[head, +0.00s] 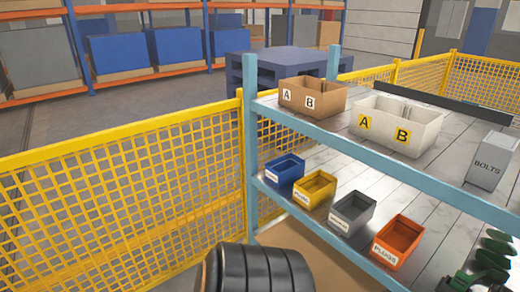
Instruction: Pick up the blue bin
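The blue bin (284,171) is a small open-topped box with a white label on its front. It stands upright on the lower shelf (320,227) of a light-blue rack, at the shelf's left end near the rack's post. Its label is too small to read. The bin looks empty, though its floor is partly hidden.
Yellow (313,189), grey (352,213) and orange (397,242) bins stand to its right. Above are a brown A/B box (312,95), a white A/B box (397,124) and a BOLTS container (491,160). A yellow mesh fence (130,195) runs left.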

